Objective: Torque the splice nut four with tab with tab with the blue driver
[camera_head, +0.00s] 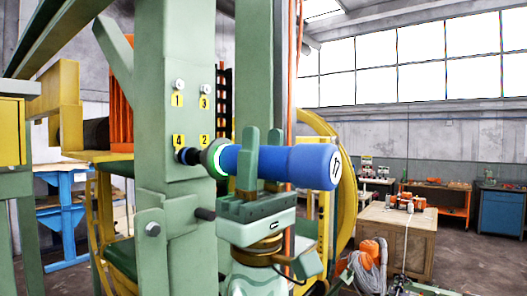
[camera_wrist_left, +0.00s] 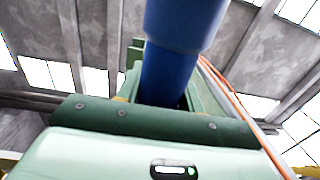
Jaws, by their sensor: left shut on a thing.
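The blue driver (camera_head: 300,165) lies nearly level across the head view, its socket end pointing left at the green post (camera_head: 160,60). A lit green-white ring shows near its front. My left gripper (camera_head: 261,150) is shut around the driver's body from below; the driver also shows in the left wrist view (camera_wrist_left: 170,75). The socket tip is at the post just below the yellow label 4 (camera_head: 178,141). The nut there is hidden behind the tip, so I cannot tell whether the socket is seated on it. My right gripper is out of view.
Two nuts show on the post above label 1 (camera_head: 177,100) and label 3 (camera_head: 205,102). Label 2 (camera_head: 204,140) sits close above the driver. A dark peg (camera_head: 205,214) sticks out below. A wooden crate (camera_head: 398,238) stands on the floor at right.

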